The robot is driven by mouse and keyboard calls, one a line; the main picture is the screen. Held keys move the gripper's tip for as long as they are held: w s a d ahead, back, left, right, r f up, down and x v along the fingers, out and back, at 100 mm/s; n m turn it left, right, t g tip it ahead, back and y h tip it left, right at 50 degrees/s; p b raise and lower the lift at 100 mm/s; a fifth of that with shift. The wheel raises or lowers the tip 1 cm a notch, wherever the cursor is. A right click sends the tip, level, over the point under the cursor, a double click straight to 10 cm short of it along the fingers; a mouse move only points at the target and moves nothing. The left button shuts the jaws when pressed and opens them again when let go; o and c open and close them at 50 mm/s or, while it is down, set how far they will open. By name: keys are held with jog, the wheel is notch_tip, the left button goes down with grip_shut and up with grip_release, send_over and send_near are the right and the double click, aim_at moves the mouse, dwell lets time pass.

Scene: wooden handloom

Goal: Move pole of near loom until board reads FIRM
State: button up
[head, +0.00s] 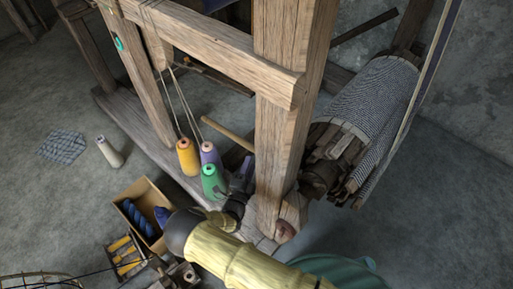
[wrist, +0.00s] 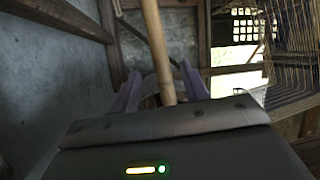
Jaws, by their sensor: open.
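The wooden pole (head: 228,134) of the near loom sticks out low beside the thick upright post (head: 282,120) in the head view. In the wrist view the pole (wrist: 157,45) is a tan rod running down between the two pale purple fingers of my gripper (wrist: 160,86). The fingers stand apart on either side of it, with gaps showing; its lower end is hidden behind my gripper's housing. In the head view my gripper (head: 246,172) is small and dark, partly covered by the post. I see no board with a readable word in either view.
Yellow, purple and green thread cones (head: 188,157) stand close left of my gripper. A cardboard box (head: 146,190) with blue yarn sits on the floor. A roll of checked cloth (head: 372,100) is right of the post. Floor at far left is mostly open.

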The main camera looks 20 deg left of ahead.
aim_at(246, 144)
jog(key=w+b, duration=0.1)
jog(key=w, duration=0.1)
jog(key=w+b, duration=0.1)
jog(key=w, duration=0.2)
jog(key=w+a+r+b, duration=0.1)
jog(key=w, duration=0.2)
jog(key=shift+w, duration=0.2)
jog(key=shift+w+a+r, duration=0.1)
jog(key=shift+w+r, duration=0.05)
jog(key=shift+w, duration=0.25)
jog(key=shift+c, duration=0.5)
grip_shut()
